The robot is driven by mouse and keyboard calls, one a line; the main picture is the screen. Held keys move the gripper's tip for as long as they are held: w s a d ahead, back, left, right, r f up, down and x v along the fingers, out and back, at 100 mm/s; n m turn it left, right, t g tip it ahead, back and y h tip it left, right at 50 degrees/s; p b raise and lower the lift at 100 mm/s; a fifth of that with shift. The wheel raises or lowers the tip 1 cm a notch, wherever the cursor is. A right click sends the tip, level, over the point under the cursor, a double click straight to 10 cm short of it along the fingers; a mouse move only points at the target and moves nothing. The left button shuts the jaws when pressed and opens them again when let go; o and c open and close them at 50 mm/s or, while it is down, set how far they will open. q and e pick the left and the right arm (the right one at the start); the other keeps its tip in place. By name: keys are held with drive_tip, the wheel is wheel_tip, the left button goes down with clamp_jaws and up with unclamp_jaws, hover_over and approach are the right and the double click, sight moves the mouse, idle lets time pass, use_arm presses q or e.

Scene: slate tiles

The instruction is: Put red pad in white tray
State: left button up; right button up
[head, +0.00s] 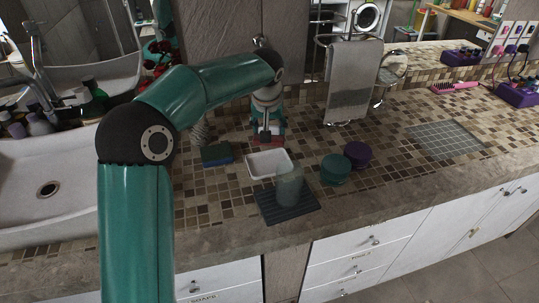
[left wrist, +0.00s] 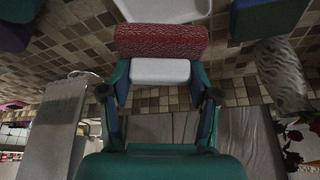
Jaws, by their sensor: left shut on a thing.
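The red pad (left wrist: 160,40) has a rough red side and a white block behind it. My left gripper (left wrist: 160,74) is shut on the white part, one finger on each side. In the head view the left gripper (head: 266,128) points down just behind the white tray (head: 270,176), and the red pad (head: 279,129) is mostly hidden by it. The tray is shallow, rectangular and looks empty; its edge also shows beyond the pad in the left wrist view (left wrist: 165,10). I cannot tell how high the pad is above the counter. My right gripper is out of view.
A blue-green sponge (head: 217,155) lies left of the tray. A clear cup (head: 289,186) stands on a dark ribbed mat (head: 273,210) in front. Teal (head: 335,170) and purple (head: 357,154) round things are to the right. A grey towel (head: 352,85) hangs behind right.

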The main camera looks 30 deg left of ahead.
use_arm(q)
wheel_tip(320, 180, down, 9)
drive_tip(key=shift+f, duration=0.15)
idle(0.4)
drive_tip(key=o, duration=0.6)
drive_tip(key=shift+f, duration=0.1)
drive_tip(key=shift+c, duration=0.2)
drive_tip(key=o, duration=0.5)
drive_tip(key=shift+c, duration=0.2)
drive_tip(key=shift+r, duration=0.3)
drive_tip(key=v, duration=1.2)
drive_tip(key=shift+b, duration=0.35)
